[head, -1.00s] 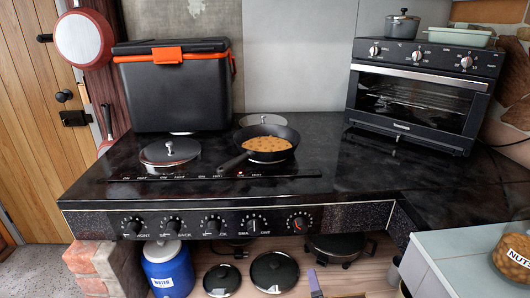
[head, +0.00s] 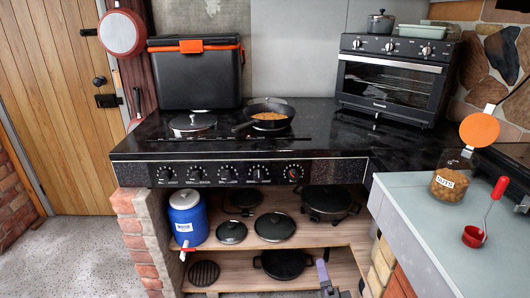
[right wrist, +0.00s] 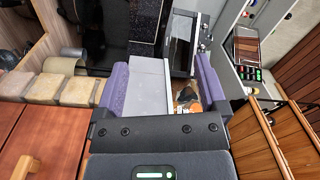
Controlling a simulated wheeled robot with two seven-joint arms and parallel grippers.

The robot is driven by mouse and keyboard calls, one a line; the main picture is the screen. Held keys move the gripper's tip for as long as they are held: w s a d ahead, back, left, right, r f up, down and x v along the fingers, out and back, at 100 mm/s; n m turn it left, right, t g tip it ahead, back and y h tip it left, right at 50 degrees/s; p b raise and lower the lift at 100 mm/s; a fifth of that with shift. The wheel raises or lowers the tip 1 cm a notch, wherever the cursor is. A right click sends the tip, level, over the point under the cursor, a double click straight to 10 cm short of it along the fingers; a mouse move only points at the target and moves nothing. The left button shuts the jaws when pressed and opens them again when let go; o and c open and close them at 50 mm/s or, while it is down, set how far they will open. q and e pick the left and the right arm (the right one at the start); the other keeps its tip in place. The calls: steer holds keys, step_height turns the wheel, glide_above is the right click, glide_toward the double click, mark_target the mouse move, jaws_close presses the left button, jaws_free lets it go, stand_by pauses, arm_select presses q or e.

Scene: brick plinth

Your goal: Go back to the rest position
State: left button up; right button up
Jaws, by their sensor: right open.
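My right gripper (head: 324,274) shows at the bottom edge of the head view, in front of the lower wooden shelf, with one purple finger visible. In the right wrist view its two purple fingers (right wrist: 163,85) stand wide apart. It is open, and I see nothing held between the fingers. My left gripper is in neither view now. The black stove top (head: 350,125) carries a black frying pan (head: 262,107) with brown food in it.
A grey counter (head: 420,205) at the right holds a nuts jar (head: 450,178) and a red scoop (head: 473,236). Shelves under the stove hold a blue water jug (head: 187,222), lids and pans. A brick pillar (head: 133,235) stands left. The floor (head: 70,255) is clear at the left.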

steer(key=w+d+r+n+t, duration=0.1)
steer(key=w+d+r+t, duration=0.2)
steer(key=r, duration=0.5)
steer(key=w+d+r+n+t+h, duration=0.1)
steer(key=w+d+r, duration=0.2)
steer(key=d+r, duration=0.35)
steer(key=w+d+r+n+t, duration=0.1)
steer(key=w+d+r+t, duration=0.2)
steer(key=r, duration=0.6)
step_height(320, 180, down, 22)
steer(key=s+n+g, duration=0.2)
steer(key=n+g, duration=0.9)
steer(key=n, duration=0.3)
steer(key=s+f+g, duration=0.3)
steer(key=s+f, duration=0.6)
steer(key=f, duration=0.4)
steer(key=s+a+f+g, duration=0.1)
steer(key=s+f+g, duration=0.2)
steer(key=s+f, duration=0.65)
steer(key=s+a+f+g, duration=0.1)
steer(key=s+f+g, duration=0.35)
steer(key=s, duration=0.75)
steer(key=s+a+f+g, duration=0.1)
steer(key=s+f+g, duration=0.1)
steer(key=s, duration=0.9)
steer(key=s+a+f+g, duration=0.1)
steer(key=s+f+g, duration=0.1)
steer(key=s, duration=1)
steer(key=shift+s+f, duration=0.25)
steer(key=shift+f, duration=0.35)
